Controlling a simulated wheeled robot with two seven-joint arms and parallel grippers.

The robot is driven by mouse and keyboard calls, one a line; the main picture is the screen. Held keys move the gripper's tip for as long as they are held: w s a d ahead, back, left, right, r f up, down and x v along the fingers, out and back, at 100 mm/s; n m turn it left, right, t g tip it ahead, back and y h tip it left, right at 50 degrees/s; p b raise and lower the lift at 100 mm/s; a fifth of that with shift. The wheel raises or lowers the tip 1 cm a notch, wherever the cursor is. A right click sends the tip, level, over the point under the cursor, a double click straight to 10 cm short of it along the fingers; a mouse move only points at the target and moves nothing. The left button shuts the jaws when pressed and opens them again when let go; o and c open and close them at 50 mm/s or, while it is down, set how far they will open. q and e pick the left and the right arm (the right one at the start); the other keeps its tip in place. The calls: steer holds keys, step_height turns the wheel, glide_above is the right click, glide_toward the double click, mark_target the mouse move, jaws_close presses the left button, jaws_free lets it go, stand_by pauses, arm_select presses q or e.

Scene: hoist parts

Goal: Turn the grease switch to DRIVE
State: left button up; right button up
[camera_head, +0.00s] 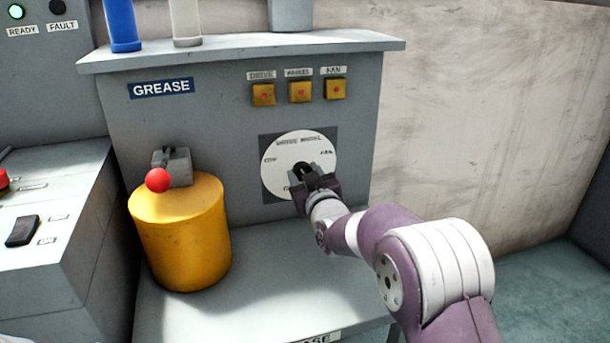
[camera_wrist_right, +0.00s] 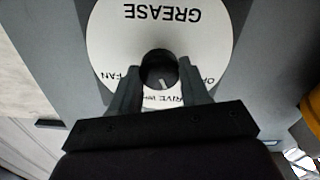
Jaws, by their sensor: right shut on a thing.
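The grease switch is a round white dial (camera_head: 280,165) on a dark square plate on the front of the grey GREASE cabinet. Its labels include OFF at the left, DRIVE and a partly readable one along the top, and FAN at the right. My right gripper (camera_head: 306,172) is at the dial's centre, shut on the black knob (camera_wrist_right: 160,67). In the right wrist view the dial (camera_wrist_right: 205,45) appears upside down, with my right gripper's fingers (camera_wrist_right: 160,80) on both sides of the knob. A small white mark on the knob faces the DRIVE side. My left gripper is out of view.
Three yellow buttons (camera_head: 300,91) sit above the dial. Blue and white cylinders stand on the top shelf (camera_head: 250,48). A side console (camera_head: 60,200) is at far left.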

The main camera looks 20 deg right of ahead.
steer(key=shift+m, duration=0.3)
steer(key=o, duration=1.1)
steer(key=shift+c, duration=0.2)
steer(key=s+p, duration=0.3)
steer(key=s, duration=0.9)
steer(key=shift+s+d, duration=0.25)
steer(key=shift+s, duration=0.15)
